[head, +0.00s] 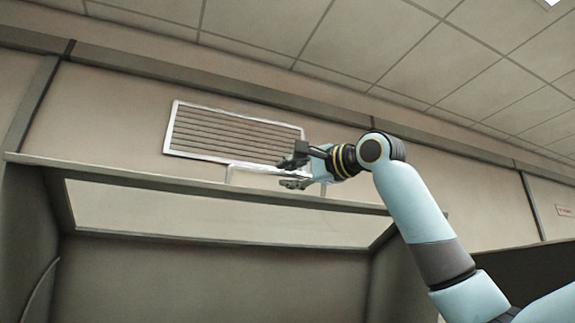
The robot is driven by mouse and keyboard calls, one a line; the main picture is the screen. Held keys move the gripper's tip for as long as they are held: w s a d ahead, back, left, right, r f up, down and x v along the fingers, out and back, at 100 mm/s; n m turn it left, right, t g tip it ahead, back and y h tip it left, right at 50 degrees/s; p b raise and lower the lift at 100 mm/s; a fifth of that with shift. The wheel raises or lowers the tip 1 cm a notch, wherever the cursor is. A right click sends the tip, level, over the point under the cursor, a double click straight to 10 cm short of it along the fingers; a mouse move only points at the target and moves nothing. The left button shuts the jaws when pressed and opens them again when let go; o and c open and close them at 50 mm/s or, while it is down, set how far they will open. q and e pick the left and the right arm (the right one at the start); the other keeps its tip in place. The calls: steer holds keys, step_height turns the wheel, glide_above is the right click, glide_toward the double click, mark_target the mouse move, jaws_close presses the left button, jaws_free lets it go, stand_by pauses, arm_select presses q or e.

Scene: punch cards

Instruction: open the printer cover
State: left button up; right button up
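The printer's large dark-grey housing (40,220) fills the lower left of the head view. A wide, pale window-like panel (220,213), which seems to be the cover, spans its upper part under a dark top edge. A thin pale bar (265,169), perhaps a handle, rises above that edge. My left gripper is not in view.
A slatted vent (232,136) is on the beige wall behind the gripper. The tiled ceiling (400,45) is above. A dark surface (520,255) stands at the right behind my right arm. The space above the top edge looks clear at the left.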

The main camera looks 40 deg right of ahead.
steer(key=shift+w, duration=0.4)
jaws_close()
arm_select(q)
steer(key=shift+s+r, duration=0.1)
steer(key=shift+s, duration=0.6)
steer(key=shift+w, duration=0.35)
arm_select(e)
steer(key=shift+f, duration=0.1)
